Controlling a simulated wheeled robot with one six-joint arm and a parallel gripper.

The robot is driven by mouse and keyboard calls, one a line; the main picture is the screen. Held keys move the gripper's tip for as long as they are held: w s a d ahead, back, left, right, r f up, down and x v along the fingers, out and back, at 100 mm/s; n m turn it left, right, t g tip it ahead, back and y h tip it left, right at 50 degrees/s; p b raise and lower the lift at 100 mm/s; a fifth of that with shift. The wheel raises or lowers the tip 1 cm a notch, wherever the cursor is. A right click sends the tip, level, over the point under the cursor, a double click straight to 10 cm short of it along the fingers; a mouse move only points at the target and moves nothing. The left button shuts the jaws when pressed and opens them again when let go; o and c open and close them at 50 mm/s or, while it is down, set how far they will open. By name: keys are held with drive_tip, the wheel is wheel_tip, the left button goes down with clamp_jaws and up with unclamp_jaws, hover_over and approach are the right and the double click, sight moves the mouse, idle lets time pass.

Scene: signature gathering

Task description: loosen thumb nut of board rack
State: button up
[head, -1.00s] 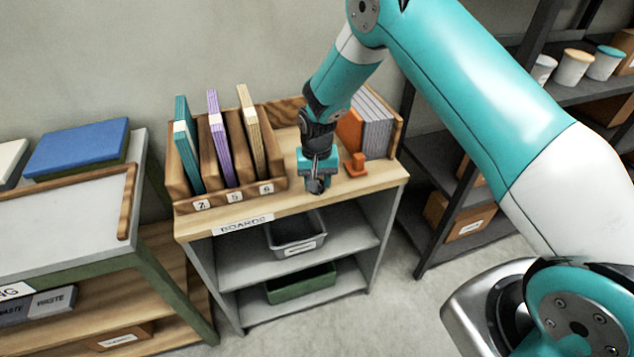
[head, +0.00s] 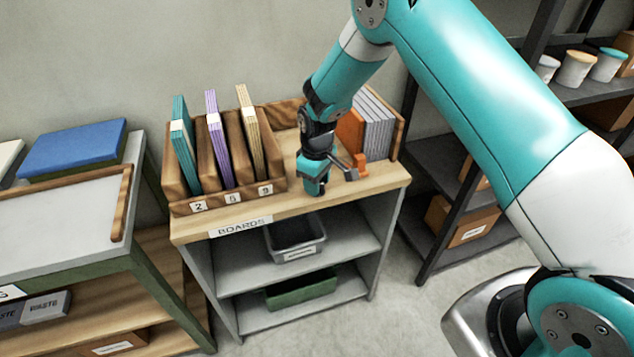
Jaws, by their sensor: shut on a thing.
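The wooden board rack (head: 228,201) stands on top of the light wood shelf unit, with teal, purple and cream boards upright in its numbered slots. My gripper (head: 313,190) points down at the shelf top, just right of the slots. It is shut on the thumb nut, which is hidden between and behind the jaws. An orange block (head: 357,162) sits just right of my gripper, at the foot of a larger orange panel (head: 349,133) and several grey boards (head: 374,125). I cannot tell from here how far the nut is turned.
The shelf unit (head: 385,183) has a grey bin (head: 296,240) and a green tray (head: 302,288) below. A bench with a blue pad (head: 73,147) is at left. A dark rack (head: 436,165) stands at right. The shelf top's front strip is clear.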

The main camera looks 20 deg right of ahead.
drive_tip(key=shift+n, duration=1.2)
drive_tip(key=o, duration=0.9)
drive_tip(key=shift+r, duration=0.15)
wheel_tip(320, 180, up, 17)
drive_tip(key=shift+r+b, duration=0.1)
drive_tip(key=shift+b, duration=0.85)
